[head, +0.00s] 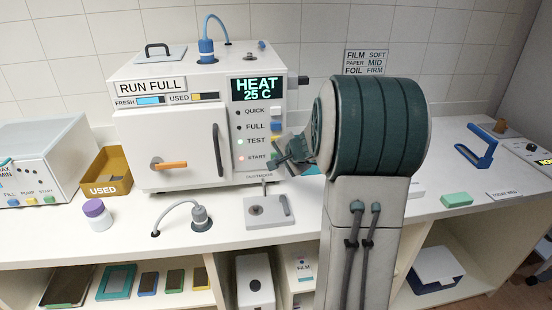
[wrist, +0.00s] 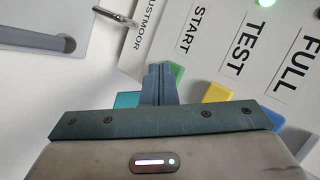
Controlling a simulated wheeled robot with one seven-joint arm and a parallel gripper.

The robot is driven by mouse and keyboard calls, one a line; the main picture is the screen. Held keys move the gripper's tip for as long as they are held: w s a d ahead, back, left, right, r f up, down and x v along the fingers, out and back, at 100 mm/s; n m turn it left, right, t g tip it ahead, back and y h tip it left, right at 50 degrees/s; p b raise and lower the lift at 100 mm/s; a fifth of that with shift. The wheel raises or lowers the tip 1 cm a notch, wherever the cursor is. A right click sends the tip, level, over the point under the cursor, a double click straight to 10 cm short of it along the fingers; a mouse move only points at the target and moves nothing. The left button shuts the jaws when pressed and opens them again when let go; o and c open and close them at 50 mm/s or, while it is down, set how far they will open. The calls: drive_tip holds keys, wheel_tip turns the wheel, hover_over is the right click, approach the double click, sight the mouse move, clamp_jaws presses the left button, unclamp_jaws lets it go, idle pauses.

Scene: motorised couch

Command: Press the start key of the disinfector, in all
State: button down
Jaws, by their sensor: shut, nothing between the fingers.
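The disinfector (head: 165,120) is a white box on the counter with a RUN FULL label and a display (head: 257,89) reading HEAT 25 C. My gripper (head: 283,158) is shut and empty in front of the panel's lower right. In the wrist view, its fingertips (wrist: 158,70) overlap the green key (wrist: 176,72) by the START label (wrist: 190,31); I cannot tell whether they touch. A yellow key (wrist: 218,93) lies by TEST and a blue key (wrist: 270,118) by FULL.
A metal plate with a lever (head: 268,211) lies on the counter below the panel. A blue-handled tool (head: 478,148) stands at the right.

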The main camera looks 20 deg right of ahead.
drive_tip(key=shift+s+a+b, duration=0.25)
drive_tip(key=shift+s+b, duration=0.3)
drive_tip(key=shift+s, duration=0.3)
drive_tip(key=s+b, duration=0.1)
drive_tip(key=s, duration=0.1)
drive_tip(key=s+a+b, duration=0.1)
drive_tip(key=s, duration=0.1)
drive_tip(key=shift+s+a, duration=0.2)
drive_tip(key=shift+s, duration=0.2)
idle(0.6)
